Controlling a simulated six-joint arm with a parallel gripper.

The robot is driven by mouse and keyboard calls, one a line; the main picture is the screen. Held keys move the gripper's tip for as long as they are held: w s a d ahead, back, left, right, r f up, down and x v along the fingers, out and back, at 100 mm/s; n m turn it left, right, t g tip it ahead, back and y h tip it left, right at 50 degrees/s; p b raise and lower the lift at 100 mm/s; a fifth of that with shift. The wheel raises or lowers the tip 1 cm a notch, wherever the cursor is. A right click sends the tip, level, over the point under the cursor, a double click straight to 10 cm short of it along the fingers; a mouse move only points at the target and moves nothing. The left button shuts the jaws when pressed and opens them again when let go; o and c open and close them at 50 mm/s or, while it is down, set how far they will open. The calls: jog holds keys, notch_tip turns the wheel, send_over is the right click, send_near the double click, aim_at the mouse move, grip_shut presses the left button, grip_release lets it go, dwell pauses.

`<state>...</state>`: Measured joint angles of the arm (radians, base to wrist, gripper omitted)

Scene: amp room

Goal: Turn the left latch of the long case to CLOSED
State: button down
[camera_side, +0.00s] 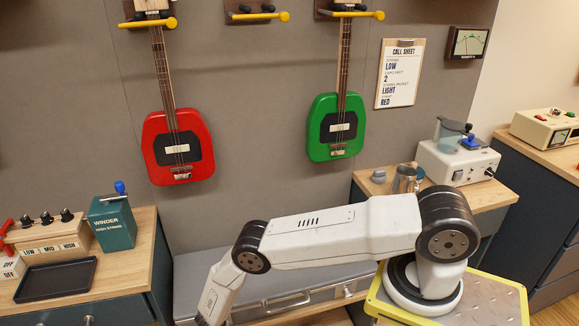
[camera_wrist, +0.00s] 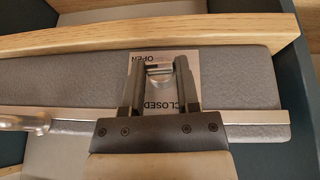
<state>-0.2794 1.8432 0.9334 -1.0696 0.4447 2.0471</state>
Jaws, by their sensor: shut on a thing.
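The long grey case (camera_side: 330,279) lies low between the two benches, partly behind my arm in the side view. In the wrist view its grey surface (camera_wrist: 235,82) carries a pale plate (camera_wrist: 194,85) marked OPEN on one side and CLOSED on the other. The silver left latch (camera_wrist: 160,70) sits on this plate between my fingertips. My gripper (camera_wrist: 160,64) is shut on the latch, with one finger on each side. The latch's exact turn angle is hard to read because the fingers cover part of it. In the side view my gripper is at the bottom edge, mostly cut off.
The case's metal handle (camera_side: 286,302) is at its front, and another latch (camera_side: 348,291) is farther right. A wooden edge (camera_wrist: 200,32) runs close along the case in the wrist view. A black tray (camera_side: 56,279) and green winder (camera_side: 112,223) stand on the left bench.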

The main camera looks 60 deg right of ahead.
jog(key=shift+w+n+g+h, duration=0.3)
jog(key=shift+w+g+h, duration=0.05)
jog(key=shift+g+h, duration=0.65)
jog(key=shift+s+a+g, duration=0.15)
jog(key=shift+a+g, duration=0.15)
dwell(0.4)
jog(key=shift+c, duration=1.6)
grip_release()
jog(key=shift+d, duration=0.1)
jog(key=shift+r, duration=0.15)
jog(key=v, duration=0.7)
jog(key=shift+a, duration=0.35)
jog(key=shift+r, duration=0.1)
jog(key=shift+c, duration=0.3)
